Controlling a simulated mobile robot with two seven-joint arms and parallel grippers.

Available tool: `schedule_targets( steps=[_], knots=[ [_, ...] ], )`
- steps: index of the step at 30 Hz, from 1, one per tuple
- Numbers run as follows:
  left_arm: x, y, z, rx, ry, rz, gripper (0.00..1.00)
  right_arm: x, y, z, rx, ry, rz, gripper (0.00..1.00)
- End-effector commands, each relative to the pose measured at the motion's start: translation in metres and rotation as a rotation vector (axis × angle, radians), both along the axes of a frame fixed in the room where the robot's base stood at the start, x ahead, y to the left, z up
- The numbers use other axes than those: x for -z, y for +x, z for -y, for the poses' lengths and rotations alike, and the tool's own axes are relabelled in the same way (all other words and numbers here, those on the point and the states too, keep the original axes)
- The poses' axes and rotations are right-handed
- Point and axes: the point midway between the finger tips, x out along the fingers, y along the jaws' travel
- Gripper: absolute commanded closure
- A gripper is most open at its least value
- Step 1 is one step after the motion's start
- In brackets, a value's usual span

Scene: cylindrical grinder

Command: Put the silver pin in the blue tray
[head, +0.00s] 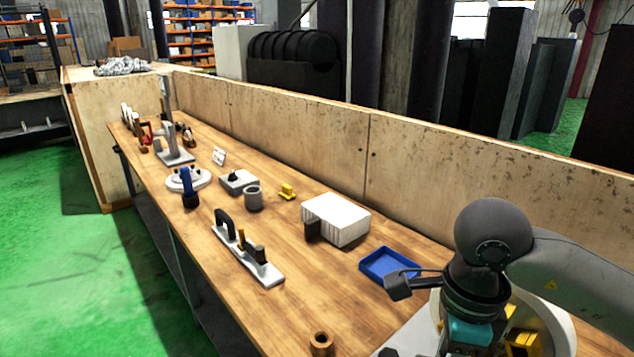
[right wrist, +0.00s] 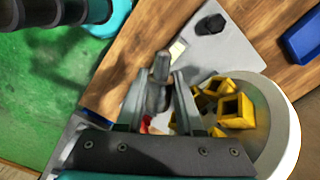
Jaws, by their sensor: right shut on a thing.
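The silver pin (right wrist: 160,67) is a short grey cylinder held between the fingers of my right gripper (right wrist: 160,92), its end standing out past the fingertips. The blue tray (head: 387,264) lies on the wooden bench in the head view, left of my right arm, and looks empty. Its edge also shows at the upper right of the right wrist view (right wrist: 304,37). In the head view my right wrist hides the fingers and the pin. My left gripper is not in view.
A white round bowl (right wrist: 287,110) with several yellow square pieces (right wrist: 235,106) sits beside my right gripper. A grey plate (right wrist: 222,60) with a black knob lies near it. A white box (head: 337,219) stands behind the tray. A wooden wall (head: 300,125) edges the bench.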

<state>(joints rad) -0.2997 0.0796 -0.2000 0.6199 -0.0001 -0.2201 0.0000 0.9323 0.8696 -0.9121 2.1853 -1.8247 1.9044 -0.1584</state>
Motion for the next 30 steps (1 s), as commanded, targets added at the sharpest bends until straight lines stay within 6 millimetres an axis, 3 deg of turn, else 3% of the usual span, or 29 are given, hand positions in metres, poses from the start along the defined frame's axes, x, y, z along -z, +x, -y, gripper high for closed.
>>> schedule_targets(
  steps=[30],
  knots=[
    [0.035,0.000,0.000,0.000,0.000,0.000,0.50,0.018,0.005,-0.012,-1.652,-0.001,0.003,1.00]
  ],
)
